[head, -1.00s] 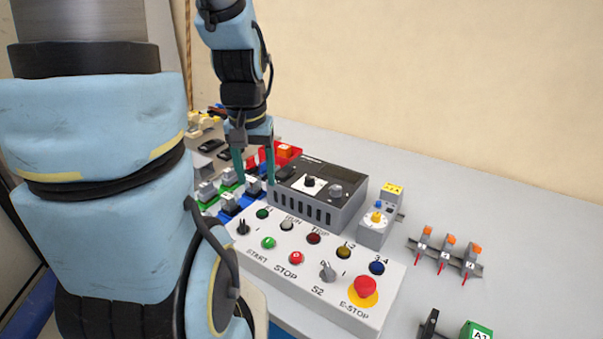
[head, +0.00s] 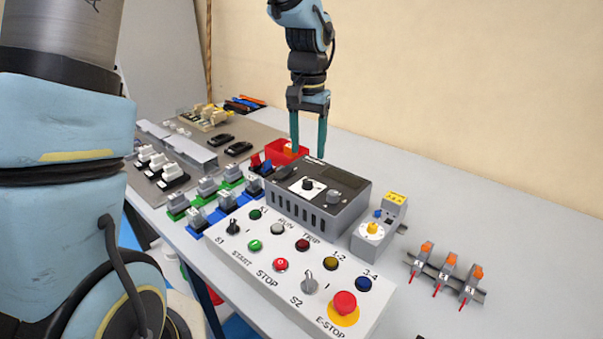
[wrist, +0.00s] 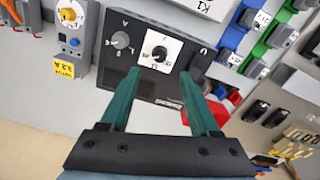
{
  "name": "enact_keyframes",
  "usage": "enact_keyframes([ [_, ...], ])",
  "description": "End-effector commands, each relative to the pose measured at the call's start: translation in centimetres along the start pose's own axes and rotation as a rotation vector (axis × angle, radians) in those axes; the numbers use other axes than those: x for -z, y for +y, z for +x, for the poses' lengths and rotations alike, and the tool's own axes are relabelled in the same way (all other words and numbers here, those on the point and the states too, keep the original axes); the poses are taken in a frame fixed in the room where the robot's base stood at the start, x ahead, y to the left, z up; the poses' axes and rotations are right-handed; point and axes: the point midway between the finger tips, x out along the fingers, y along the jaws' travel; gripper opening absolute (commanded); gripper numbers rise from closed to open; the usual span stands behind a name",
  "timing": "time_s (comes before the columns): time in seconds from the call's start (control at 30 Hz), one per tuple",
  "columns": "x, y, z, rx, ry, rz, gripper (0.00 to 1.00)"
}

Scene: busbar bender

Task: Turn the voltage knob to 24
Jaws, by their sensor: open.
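The dark grey power supply box (head: 344,214) stands behind the white control panel. On its top a black knob (head: 308,184) sits at the centre of a white square dial; the dial also shows in the wrist view (wrist: 147,40). A grey knob (head: 334,197) is beside it, near a letter A in the wrist view. The dial's numbers are too small to read. My gripper (head: 308,152) is open and empty, fingers pointing down above the box's back edge. In the wrist view its fingertips (wrist: 160,76) flank the dial knob's near side, apart from it.
The white control panel (head: 240,262) with buttons, lamps and a red emergency stop (head: 344,303) lies in front. A grey timer-like unit (head: 373,236) stands right of the box. Terminal blocks (head: 227,200) and a red bin (head: 284,150) are to the left.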

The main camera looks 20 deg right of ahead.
Motion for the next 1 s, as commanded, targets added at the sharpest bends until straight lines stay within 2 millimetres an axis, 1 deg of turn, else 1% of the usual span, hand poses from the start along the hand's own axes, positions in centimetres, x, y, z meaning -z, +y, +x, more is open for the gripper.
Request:
enact_keyframes([
  [0.03, -0.1, 0.0, 0.9, -0.001, -0.007, 0.001, 0.62],
  [0.2, -0.2, 0.0, 4.2, -0.001, -0.007, 0.000, 0.62],
  [0.4, -0.1, 0.0, 7.0, -0.001, -0.004, -0.001, 0.62],
  [0.5, -0.1, 0.0, 7.8, -0.001, -0.003, -0.001, 0.62],
  [0.6, -0.1, 0.0, 8.2, -0.001, -0.002, 0.000, 0.62],
  [0.87, -0.1, 0.0, 8.3, -0.001, 0.000, -0.001, 0.62],
  [1.0, -0.1, 0.0, 8.3, -0.001, -0.001, -0.001, 0.47],
])
